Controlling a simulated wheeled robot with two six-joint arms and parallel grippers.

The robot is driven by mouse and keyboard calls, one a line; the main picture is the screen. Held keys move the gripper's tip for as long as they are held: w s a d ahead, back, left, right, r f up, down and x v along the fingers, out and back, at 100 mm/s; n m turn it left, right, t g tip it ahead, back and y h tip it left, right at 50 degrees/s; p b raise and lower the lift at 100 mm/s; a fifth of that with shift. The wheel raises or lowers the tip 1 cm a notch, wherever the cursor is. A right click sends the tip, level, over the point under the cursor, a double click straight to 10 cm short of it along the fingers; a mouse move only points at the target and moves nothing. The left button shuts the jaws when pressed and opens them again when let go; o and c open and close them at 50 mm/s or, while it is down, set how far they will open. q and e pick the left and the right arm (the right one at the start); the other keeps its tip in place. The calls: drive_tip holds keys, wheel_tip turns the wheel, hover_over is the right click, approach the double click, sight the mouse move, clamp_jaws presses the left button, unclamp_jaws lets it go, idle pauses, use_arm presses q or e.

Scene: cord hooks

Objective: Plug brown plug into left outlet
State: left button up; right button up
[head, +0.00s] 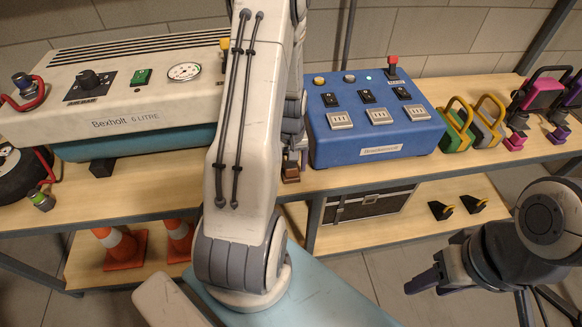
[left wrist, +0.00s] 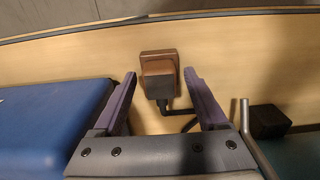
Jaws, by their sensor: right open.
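The brown plug (head: 291,172) sits on the wooden bench just left of the blue outlet box (head: 375,150). In the left wrist view the plug (left wrist: 159,61) shows a brown face, a dark body and a black cord. My left gripper (left wrist: 159,74) is open, one finger on each side of the plug, with small gaps visible. In the head view my left arm hides most of that gripper. The left outlet (head: 340,119) is the leftmost of three pale sockets on the box and looks empty. My right gripper (head: 424,281) is open and empty, in front of the bench.
A white compressor (head: 150,105) stands left on the bench. Yellow-handled clamps (head: 460,125) and pink-handled tools (head: 540,98) stand right of the box. A dark case (head: 365,205) and orange cones (head: 122,247) are below. The blue box is close beside my left gripper (left wrist: 45,130).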

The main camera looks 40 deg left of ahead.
sight(291, 164)
use_arm(q)
clamp_jaws()
drive_tip(key=shift+r+p, duration=2.85)
drive_tip(key=shift+r, duration=0.2)
drive_tip(key=w+d+f+m, duration=0.1)
drive_tip(key=w+d+m, duration=0.1)
drive_tip(key=d+m, duration=0.8)
drive_tip(key=d, duration=0.7)
drive_tip(key=shift+w, duration=0.35)
